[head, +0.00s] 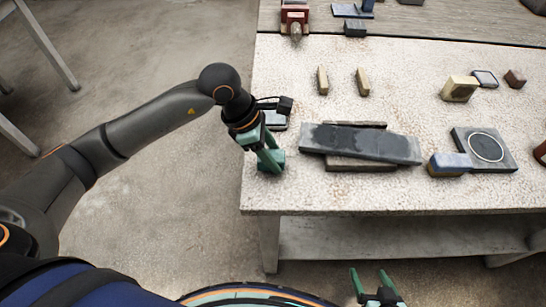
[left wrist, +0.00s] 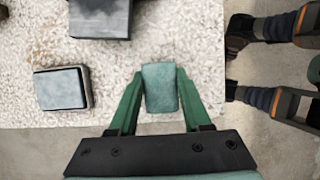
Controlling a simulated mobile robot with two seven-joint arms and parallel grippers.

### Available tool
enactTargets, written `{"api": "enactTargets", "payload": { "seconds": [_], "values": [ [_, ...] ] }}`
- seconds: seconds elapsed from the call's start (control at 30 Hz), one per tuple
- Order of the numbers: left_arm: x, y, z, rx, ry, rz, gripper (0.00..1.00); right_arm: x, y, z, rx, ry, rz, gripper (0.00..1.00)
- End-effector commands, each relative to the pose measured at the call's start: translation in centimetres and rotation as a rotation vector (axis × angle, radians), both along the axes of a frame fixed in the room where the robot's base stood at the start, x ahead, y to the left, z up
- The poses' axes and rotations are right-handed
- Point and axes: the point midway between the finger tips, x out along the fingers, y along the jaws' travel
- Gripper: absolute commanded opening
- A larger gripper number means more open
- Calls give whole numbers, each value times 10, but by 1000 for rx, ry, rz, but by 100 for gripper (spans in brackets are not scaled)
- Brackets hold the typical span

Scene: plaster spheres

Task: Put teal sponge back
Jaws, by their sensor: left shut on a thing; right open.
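The teal sponge (left wrist: 160,87) is a small block between the two green fingers of my left gripper (left wrist: 158,100) in the left wrist view. The fingers are shut on its sides. In the head view, my left gripper (head: 268,157) points down over the table's left front corner, with the sponge (head: 275,160) at its fingertips. I cannot tell whether the sponge touches the tabletop. My right gripper (head: 377,280) is open and empty, low in the head view, in front of the table.
The speckled table (head: 300,195) has a long dark slab (head: 360,143) right of my left gripper. A small grey-topped block (left wrist: 62,89) lies nearby. Further right are a dark plate with a ring (head: 495,160) and a blue-and-tan block (head: 450,164). Two small tan blocks (head: 322,80) stand behind.

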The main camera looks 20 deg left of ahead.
Motion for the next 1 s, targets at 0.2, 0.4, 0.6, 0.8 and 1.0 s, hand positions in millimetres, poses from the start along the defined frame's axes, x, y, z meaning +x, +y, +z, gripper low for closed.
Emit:
{"api": "enactTargets", "payload": {
  "seconds": [0.2, 0.4, 0.6, 0.8, 1.0],
  "values": [
    [0, 0, -19, 0, 0, 0, 4, 0, 0, 4, -1, 1, -1, 80],
    [-1, 0, -20, 0, 0, 0, 4, 0, 0, 1, -1, 1, -1, 80],
    [-1, 0, -21, 0, 0, 0, 61, 0, 0, 0, 0, 2, 0, 80],
    [-1, 0, -21, 0, 0, 0, 78, 0, 0, 0, 0, 2, 0, 80],
    [-1, 0, -21, 0, 0, 0, 78, 0, 0, 1, 0, 2, 0, 80]
  ]
}}
